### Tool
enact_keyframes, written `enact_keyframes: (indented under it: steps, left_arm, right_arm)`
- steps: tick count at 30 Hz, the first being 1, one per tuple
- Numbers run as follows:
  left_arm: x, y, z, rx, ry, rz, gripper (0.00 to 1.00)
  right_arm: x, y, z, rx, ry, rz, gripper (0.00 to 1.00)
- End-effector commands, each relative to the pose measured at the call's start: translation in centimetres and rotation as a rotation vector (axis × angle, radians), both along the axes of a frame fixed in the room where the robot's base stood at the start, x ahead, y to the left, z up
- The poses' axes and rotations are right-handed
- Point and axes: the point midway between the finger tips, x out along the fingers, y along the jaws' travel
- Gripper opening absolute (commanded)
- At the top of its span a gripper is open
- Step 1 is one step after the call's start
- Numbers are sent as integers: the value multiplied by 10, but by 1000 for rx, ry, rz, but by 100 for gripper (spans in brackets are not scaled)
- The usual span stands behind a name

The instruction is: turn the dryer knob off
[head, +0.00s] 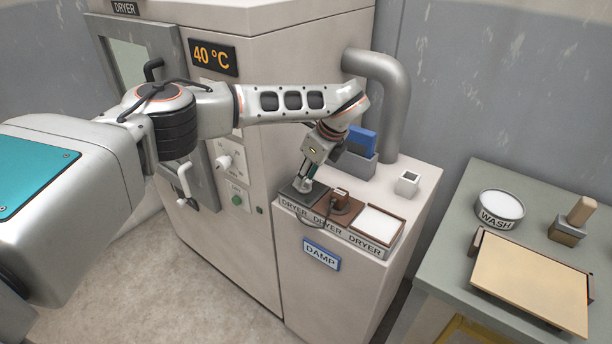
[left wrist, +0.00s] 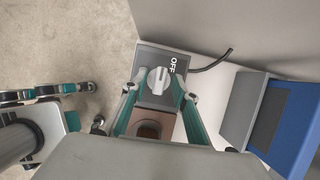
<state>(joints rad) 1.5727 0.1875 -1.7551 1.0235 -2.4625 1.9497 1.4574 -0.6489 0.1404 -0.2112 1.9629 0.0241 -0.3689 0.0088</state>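A round grey knob (left wrist: 157,80) with a lighter raised bar sits on a dark grey plate beside the word OFF in the left wrist view. The bar runs roughly up and down in that view; I cannot tell which mark it points at. My left gripper (left wrist: 156,98) is open, one finger on each side of the knob, with no clear contact. In the head view the left gripper (head: 304,186) is low over the dark plate (head: 292,197) at the left of the DRYER-labelled row, and the knob is hidden there. Part of my right gripper (left wrist: 75,100) shows at left in the wrist view.
Behind stand a grey holder with a blue item (head: 361,140) and a thick pipe (head: 392,105). The tall dryer cabinet (head: 262,130) reads 40 °C.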

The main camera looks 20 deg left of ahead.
Motion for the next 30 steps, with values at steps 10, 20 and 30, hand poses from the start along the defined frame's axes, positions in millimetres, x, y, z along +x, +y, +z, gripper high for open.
enact_keyframes:
  steps: [10, 20, 30]
  left_arm:
    - [-5, -20, 51, 1, -5, -3, 28]
    - [-13, -39, 101, 1, -3, -1, 28]
    - [-15, -43, 110, 0, 0, 0, 28]
  right_arm:
    - [0, 1, 0, 1, 0, 0, 40]
    - [0, 1, 0, 2, 0, 0, 40]
    - [0, 1, 0, 2, 0, 0, 40]
